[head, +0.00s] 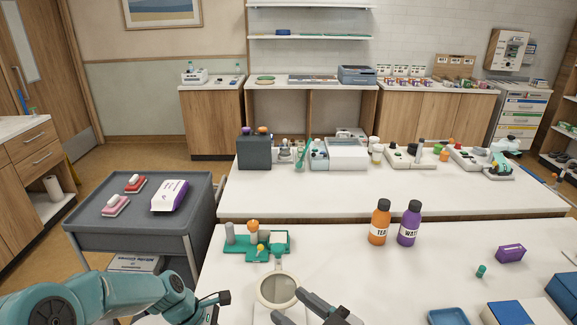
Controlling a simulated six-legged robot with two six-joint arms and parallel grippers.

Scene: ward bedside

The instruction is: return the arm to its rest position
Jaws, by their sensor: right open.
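My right gripper (290,305) is at the bottom middle, its dark fingers apart and nothing visible between them. It is near a round, pale-faced disc with a rim (277,289) on the near white table (390,275); I cannot tell whether they touch. My teal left arm (130,291) comes in from the bottom left and bends down near the table's left edge. My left gripper (214,299) shows only in part at the bottom edge, and its fingers are not clear.
A green tray (235,244) with small items lies behind the disc. An orange tea bottle (379,222) and a purple bottle (409,223) stand upright farther back. A grey cart (90,225) is at left. Blue boxes (508,313) lie at right. The table's middle is clear.

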